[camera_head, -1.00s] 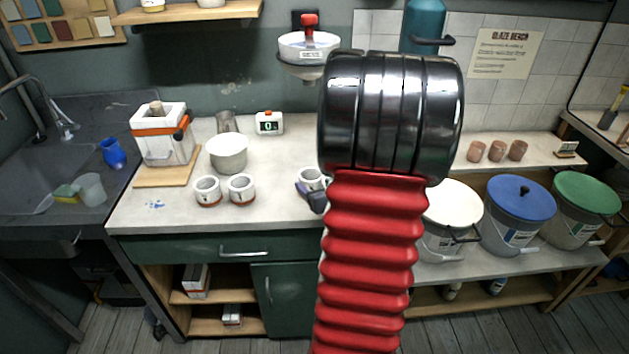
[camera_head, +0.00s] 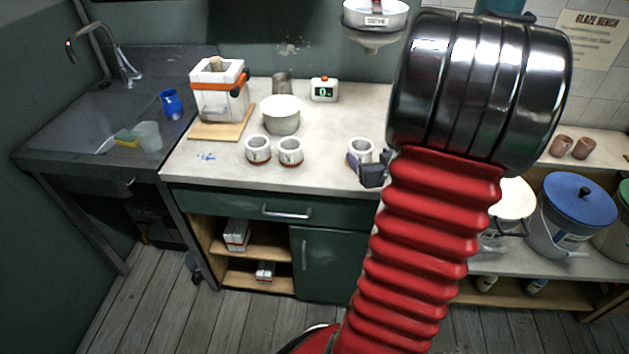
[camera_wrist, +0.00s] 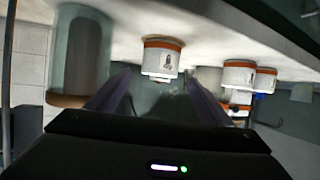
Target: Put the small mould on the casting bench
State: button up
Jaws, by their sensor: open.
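A small white round mould (camera_head: 361,148) with an open top stands on the pale bench top (camera_head: 330,130), right beside my gripper. My gripper (camera_head: 365,168) is low at the bench's front edge, its fingers open and partly covering this mould. In the wrist view, which appears upside down, a white mould with an orange band (camera_wrist: 162,57) shows beyond and between my spread fingers (camera_wrist: 155,100), with nothing held. Two similar small moulds (camera_head: 258,148) (camera_head: 290,150) stand side by side further left. I cannot tell which one the task names.
A sink (camera_head: 90,115) lies at left. Lidded buckets (camera_head: 578,200) stand at right. The bench middle is clear.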

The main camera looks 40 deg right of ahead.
jog(key=w+a+r+n+g+y, duration=0.1)
jog(key=w+a+r+g, duration=0.15)
jog(key=a+r, duration=0.45)
jog(key=w+a+r+n+g, duration=0.1)
jog(key=w+a+r, duration=0.15)
jog(key=a, duration=0.85)
jog(key=s+a+n+y, duration=0.1)
jog(key=s+a, duration=0.3)
jog(key=a, duration=0.4)
jog(key=s+a+r+n+g+y, duration=0.1)
jog(key=s+a+y, duration=0.2)
jog(key=a, duration=0.5)
jog(key=s+a+r+n+g+y, duration=0.1)
jog(key=s+a+n+y, duration=0.1)
jog(key=s+a, duration=0.3)
jog(key=a, duration=0.4)
jog(key=shift+r, duration=0.25)
jog(key=shift+g, duration=0.25)
jog(key=shift+c, duration=0.4)
